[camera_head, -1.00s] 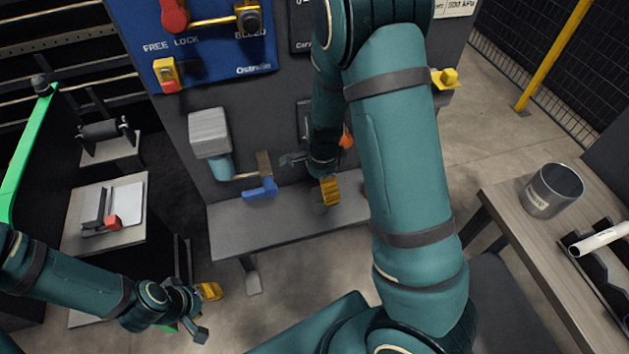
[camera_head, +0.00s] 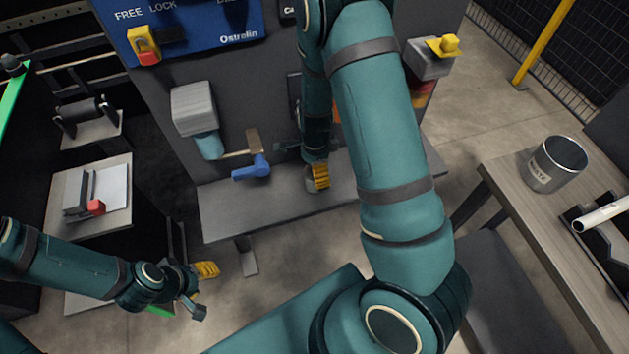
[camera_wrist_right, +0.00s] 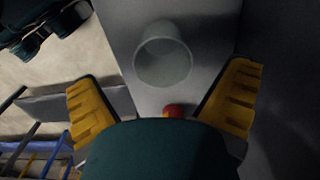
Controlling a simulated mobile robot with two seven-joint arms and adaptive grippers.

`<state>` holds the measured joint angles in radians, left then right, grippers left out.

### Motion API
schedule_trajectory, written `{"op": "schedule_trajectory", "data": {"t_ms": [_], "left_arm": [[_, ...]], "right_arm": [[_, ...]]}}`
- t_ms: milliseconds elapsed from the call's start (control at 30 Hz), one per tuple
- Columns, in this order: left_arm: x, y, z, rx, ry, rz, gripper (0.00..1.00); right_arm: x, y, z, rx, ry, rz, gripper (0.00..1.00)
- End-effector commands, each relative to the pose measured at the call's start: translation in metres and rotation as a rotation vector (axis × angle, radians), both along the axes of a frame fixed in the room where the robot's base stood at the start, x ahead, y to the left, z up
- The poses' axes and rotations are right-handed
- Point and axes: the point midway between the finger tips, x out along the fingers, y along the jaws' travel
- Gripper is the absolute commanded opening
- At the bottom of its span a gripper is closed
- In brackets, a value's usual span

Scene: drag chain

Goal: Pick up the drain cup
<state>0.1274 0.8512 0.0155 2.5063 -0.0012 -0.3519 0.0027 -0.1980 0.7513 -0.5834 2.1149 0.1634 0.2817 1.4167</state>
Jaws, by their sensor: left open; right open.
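The drain cup (camera_wrist_right: 163,62) is a grey round cup with its open rim facing my right wrist camera. It stands on the grey shelf under the panel. My right gripper (camera_head: 318,176) is open, with its yellow-padded fingers on either side of the cup in the wrist view; I see no finger touching it. In the head view only a small grey part of the cup (camera_head: 310,182) shows beside a yellow pad; my right arm hides the area to its right. My left gripper (camera_head: 202,290) is open and empty at the lower left, away from the shelf.
A blue-handled valve (camera_head: 252,170) is left of the right gripper. A metal waste cup (camera_head: 555,165) and a white tube (camera_head: 603,216) are on the right table. A red round part (camera_wrist_right: 173,110) is near the drain cup. The shelf's left part (camera_head: 235,212) is clear.

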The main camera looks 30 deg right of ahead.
Motion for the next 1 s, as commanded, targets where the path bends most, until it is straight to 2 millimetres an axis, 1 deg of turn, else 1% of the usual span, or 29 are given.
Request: {"op": "schedule_trajectory", "data": {"t_ms": [200,300,400,567,600,667,700,767,800,867,1000], "left_arm": [[0.003,0.000,-0.014,0.001,-0.006,0.001,0.47],[0.003,0.000,-0.018,0.001,-0.009,0.002,0.47],[0.004,0.001,-0.020,0.001,-0.010,0.003,0.47],[0.004,0.001,-0.018,0.001,-0.010,0.003,0.47],[0.004,0.001,-0.018,0.001,-0.010,0.003,0.47],[0.004,0.001,-0.018,0.001,-0.010,0.003,0.47],[0.004,0.001,-0.018,0.001,-0.010,0.003,0.47],[0.004,0.001,-0.018,0.001,-0.010,0.003,0.47],[0.004,0.001,-0.018,0.001,-0.010,0.003,0.47],[0.004,0.001,-0.018,0.001,-0.010,0.003,0.47],[0.004,0.000,-0.019,0.001,-0.010,0.003,0.47]], "right_arm": [[0.002,-0.001,-0.031,0.001,0.004,-0.001,0.99],[0.002,-0.001,-0.044,0.000,0.002,-0.001,0.99],[0.002,-0.001,-0.049,0.000,0.002,-0.001,0.99],[0.003,-0.001,-0.048,0.000,0.001,0.000,0.99],[0.002,-0.001,-0.048,0.000,0.001,0.000,0.96],[0.002,-0.001,-0.048,0.000,0.001,0.000,0.75],[0.002,-0.001,-0.048,0.000,0.001,0.000,0.61],[0.002,-0.001,-0.048,0.000,0.001,0.000,0.40],[0.002,-0.001,-0.048,0.000,0.001,0.000,0.32],[0.002,0.000,-0.048,0.000,0.001,0.000,0.28],[0.002,-0.001,-0.048,0.000,0.001,0.000,0.28]]}}
